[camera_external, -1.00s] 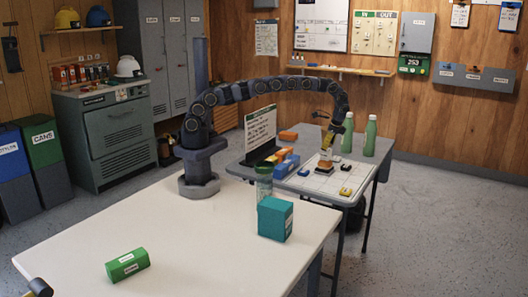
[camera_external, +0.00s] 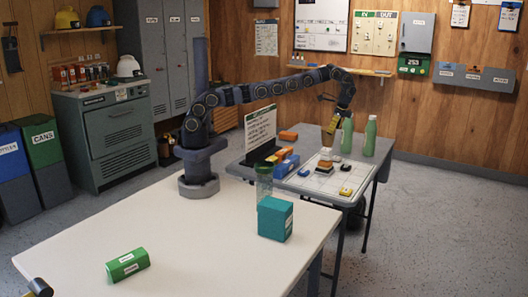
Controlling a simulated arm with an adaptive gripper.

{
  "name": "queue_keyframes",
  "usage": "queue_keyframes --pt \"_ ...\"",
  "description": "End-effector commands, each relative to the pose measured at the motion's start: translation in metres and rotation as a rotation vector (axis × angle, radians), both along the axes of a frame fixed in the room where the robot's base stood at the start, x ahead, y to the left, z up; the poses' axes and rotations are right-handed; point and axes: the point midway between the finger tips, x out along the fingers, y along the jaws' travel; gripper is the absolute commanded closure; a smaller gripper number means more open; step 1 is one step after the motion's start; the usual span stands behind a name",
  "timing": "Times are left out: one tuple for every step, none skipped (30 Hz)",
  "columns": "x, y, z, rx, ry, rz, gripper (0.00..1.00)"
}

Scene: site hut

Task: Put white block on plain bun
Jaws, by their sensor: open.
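A small white block (camera_external: 326,153) rests on top of a low brown-and-orange stack (camera_external: 325,165) on the white gridded sheet of the grey table. The stack looks like the plain bun, but it is too small to read its layers surely. My gripper (camera_external: 329,137) is open and above the white block, pointing down, with a small gap that is hard to judge. Its fingers are small in this view and partly merge with the background.
Two green bottles (camera_external: 371,137) stand just behind and right of the stack. A blue block (camera_external: 304,173) and yellow block (camera_external: 346,192) lie on the sheet. A blue bin (camera_external: 286,167) and a sign (camera_external: 261,128) stand left. A teal box (camera_external: 275,219) stands on the nearer white table.

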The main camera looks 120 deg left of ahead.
Motion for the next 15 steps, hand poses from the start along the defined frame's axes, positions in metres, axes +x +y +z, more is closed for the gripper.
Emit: queue_keyframes --pt "0.003 -0.004 0.004 0.0 -0.004 -0.004 0.3" --pt "0.005 -0.008 0.008 -0.002 -0.006 -0.007 0.3" --pt "0.009 -0.016 0.014 -0.003 -0.01 -0.013 0.3" --pt "0.013 -0.023 0.021 -0.004 -0.015 -0.016 0.3" --pt "0.016 -0.031 0.028 -0.004 -0.021 -0.022 0.3" --pt "0.021 -0.044 0.038 -0.006 -0.028 -0.028 0.3" --pt "0.024 -0.055 0.047 -0.008 -0.035 -0.034 0.3" --pt "0.026 -0.067 0.055 -0.012 -0.039 -0.038 0.3" --pt "0.028 -0.084 0.067 -0.015 -0.046 -0.046 0.3" --pt "0.029 -0.097 0.075 -0.017 -0.051 -0.051 0.3" --pt "0.03 -0.109 0.082 -0.016 -0.057 -0.056 0.3" --pt "0.028 -0.126 0.093 -0.019 -0.062 -0.062 0.3" --pt "0.026 -0.139 0.099 -0.022 -0.064 -0.066 0.3" --pt "0.024 -0.153 0.107 -0.023 -0.069 -0.071 0.3" --pt "0.02 -0.169 0.115 -0.025 -0.073 -0.076 0.3"
